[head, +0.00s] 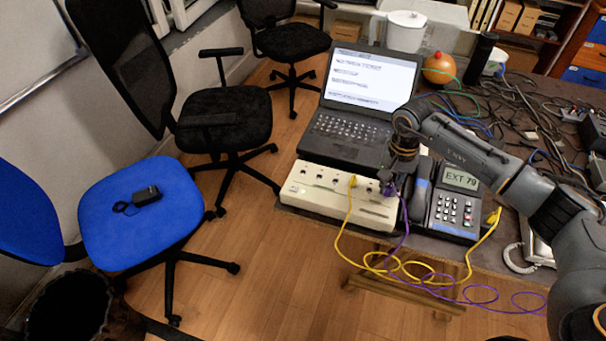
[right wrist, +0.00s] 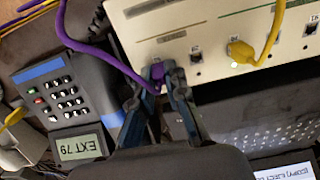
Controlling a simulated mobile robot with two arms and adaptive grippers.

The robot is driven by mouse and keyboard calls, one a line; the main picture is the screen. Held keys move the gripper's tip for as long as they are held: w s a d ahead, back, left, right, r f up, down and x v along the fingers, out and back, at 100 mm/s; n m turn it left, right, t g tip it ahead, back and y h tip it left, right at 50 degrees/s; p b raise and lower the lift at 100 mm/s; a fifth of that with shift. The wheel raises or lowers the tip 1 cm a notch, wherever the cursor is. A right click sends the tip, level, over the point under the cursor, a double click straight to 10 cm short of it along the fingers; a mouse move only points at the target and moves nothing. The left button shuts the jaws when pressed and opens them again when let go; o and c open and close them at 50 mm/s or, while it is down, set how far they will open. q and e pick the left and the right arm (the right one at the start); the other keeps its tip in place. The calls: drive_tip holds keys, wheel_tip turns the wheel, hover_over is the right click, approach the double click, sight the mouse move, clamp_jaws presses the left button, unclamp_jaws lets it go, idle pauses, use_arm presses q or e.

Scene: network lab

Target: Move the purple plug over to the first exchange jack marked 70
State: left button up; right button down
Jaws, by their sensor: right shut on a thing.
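The exchange (head: 316,205) is a cream box with a row of jacks, at the table's front edge in the head view. Its panel (right wrist: 200,22) fills the upper right of the right wrist view. My right gripper (head: 388,184) is at the box's right end, beside the phone. In the right wrist view its fingers (right wrist: 168,88) are shut on the purple plug (right wrist: 157,74), close against the panel's edge jack. I cannot tell whether the plug is seated. Its purple cable (head: 406,222) hangs over the table edge. The jack labels are too small to read surely. My left gripper is out of view.
A yellow plug (head: 352,181) sits in a middle jack, with an empty jack (right wrist: 196,55) between it and the purple plug. A desk phone (head: 455,208) showing EXT 79 stands right of the exchange. An open laptop (head: 345,125) stands behind. Loose yellow cable (head: 400,265) hangs in front.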

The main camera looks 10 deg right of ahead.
drive_tip(key=shift+w+r, duration=0.1)
drive_tip(key=shift+r, duration=0.1)
drive_tip(key=shift+r, duration=0.3)
drive_tip(key=shift+r+p, duration=1.1)
drive_tip(key=shift+r, duration=0.7)
drive_tip(key=c, duration=2)
unclamp_jaws()
clamp_jaws()
drive_tip(key=shift+a, duration=0.1)
